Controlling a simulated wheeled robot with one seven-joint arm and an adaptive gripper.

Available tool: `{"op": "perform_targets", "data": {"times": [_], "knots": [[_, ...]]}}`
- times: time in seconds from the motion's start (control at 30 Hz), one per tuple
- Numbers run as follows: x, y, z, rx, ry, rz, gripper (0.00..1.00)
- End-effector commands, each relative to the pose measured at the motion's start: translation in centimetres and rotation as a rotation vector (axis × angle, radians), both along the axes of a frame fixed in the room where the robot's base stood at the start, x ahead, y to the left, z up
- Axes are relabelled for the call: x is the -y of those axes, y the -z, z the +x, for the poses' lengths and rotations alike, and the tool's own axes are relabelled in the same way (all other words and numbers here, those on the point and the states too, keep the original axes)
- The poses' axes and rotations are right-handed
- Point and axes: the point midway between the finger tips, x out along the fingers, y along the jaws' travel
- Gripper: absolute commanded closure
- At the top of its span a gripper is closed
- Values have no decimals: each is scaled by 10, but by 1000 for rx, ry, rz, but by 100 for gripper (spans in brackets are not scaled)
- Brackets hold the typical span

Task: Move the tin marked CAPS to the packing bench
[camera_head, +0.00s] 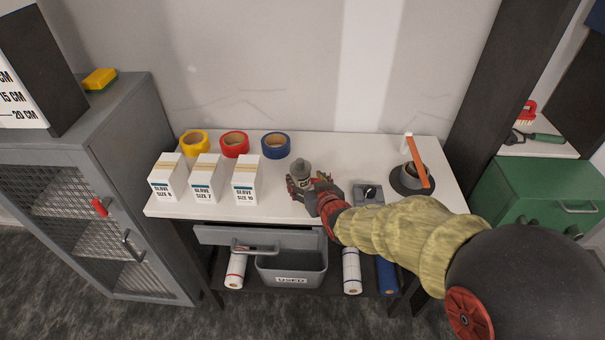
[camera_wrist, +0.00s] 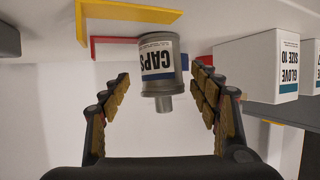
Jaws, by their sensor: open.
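The tin marked CAPS (camera_head: 300,168) is a grey can with a knobbed lid, standing on the white-topped bench (camera_head: 335,147) near its middle. In the wrist view the tin (camera_wrist: 158,70) appears upside down, its white label reading CAPS. My gripper (camera_head: 305,188) is open at the tin, reaching in from the right. In the wrist view my gripper's fingers (camera_wrist: 163,76) are spread on either side of the tin's lid end, with visible gaps. The tin's lower part is partly hidden by the gripper in the head view. I cannot tell which surface is the packing bench.
Glove boxes (camera_head: 245,183) stand left of the tin, with yellow, red and blue tape rolls (camera_head: 234,144) behind. A grey block (camera_head: 369,193) and an orange-armed round holder (camera_head: 412,180) stand right. A drawer (camera_head: 262,237) sits slightly open over a USED bin (camera_head: 291,280). A mesh cabinet (camera_head: 100,190) stands left.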

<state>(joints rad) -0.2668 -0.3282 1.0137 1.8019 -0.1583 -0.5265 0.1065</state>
Motion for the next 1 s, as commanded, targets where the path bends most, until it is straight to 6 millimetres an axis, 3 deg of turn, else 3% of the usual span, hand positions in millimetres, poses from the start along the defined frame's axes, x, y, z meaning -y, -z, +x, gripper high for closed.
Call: {"op": "perform_targets", "data": {"times": [0.2,0.4,0.77,0.87,1.0], "knots": [[14,-19,-37,2,1,1,38],[22,-27,-58,1,1,0,38],[29,-35,-65,-7,11,-5,38],[46,-51,-69,-42,45,-26,38],[90,-87,-95,-151,134,-74,38]]}}
